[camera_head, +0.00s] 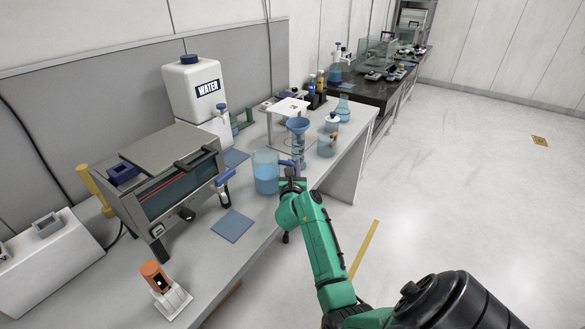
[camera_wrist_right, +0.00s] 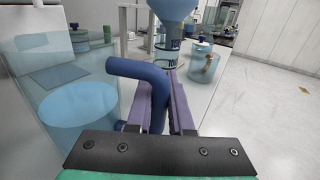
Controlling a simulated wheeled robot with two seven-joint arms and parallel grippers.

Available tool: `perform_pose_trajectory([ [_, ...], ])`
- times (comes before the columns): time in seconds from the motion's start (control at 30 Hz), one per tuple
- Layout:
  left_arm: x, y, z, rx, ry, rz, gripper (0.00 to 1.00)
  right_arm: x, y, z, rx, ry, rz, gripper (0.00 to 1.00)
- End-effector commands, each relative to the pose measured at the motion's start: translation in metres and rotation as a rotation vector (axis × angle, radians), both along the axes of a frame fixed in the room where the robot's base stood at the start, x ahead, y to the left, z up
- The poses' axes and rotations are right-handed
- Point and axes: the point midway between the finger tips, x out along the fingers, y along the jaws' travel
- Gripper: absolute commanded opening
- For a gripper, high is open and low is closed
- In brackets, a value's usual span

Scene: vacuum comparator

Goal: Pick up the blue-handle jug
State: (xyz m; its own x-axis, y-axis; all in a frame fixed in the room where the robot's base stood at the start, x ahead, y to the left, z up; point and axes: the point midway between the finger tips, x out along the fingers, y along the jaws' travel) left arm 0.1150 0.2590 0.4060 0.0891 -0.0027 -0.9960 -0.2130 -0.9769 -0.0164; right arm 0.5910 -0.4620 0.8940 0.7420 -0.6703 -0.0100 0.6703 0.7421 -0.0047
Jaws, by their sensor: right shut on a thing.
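The blue-handle jug (camera_head: 266,172) is a clear vessel part filled with blue liquid, upright over the white bench near its front edge. I cannot tell for sure whether its base touches the bench. My right gripper (camera_head: 290,174) is at its right side. In the right wrist view the jug (camera_wrist_right: 75,115) fills the left, and its bent blue handle (camera_wrist_right: 138,68) passes between the purple fingers of my right gripper (camera_wrist_right: 160,92), which are shut on it. The handle is mostly hidden in the head view. My left gripper is not in view.
A blue funnel on a stand (camera_head: 298,126) and a clear jar (camera_head: 327,145) stand just behind the gripper. A grey bath-like device (camera_head: 165,185) is left of the jug. A blue mat (camera_head: 233,225) lies in front.

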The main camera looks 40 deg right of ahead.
Motion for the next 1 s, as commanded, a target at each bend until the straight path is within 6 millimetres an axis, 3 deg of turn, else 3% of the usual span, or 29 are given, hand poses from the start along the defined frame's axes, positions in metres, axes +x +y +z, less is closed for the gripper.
perform_pose_trajectory([
  [0.03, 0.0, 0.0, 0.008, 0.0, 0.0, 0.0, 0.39, 0.001, 0.0, 0.014, -0.002, -0.008, 0.002, 0.0],
  [0.4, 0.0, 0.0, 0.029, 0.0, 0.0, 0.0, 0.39, 0.001, 0.0, 0.078, -0.005, -0.013, 0.003, 0.0],
  [0.73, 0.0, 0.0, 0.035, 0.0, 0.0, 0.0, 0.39, 0.001, 0.0, 0.134, -0.006, -0.015, 0.003, 0.0],
  [1.0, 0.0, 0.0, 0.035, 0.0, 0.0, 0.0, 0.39, 0.002, 0.0, 0.167, -0.004, -0.015, 0.002, 0.0],
])
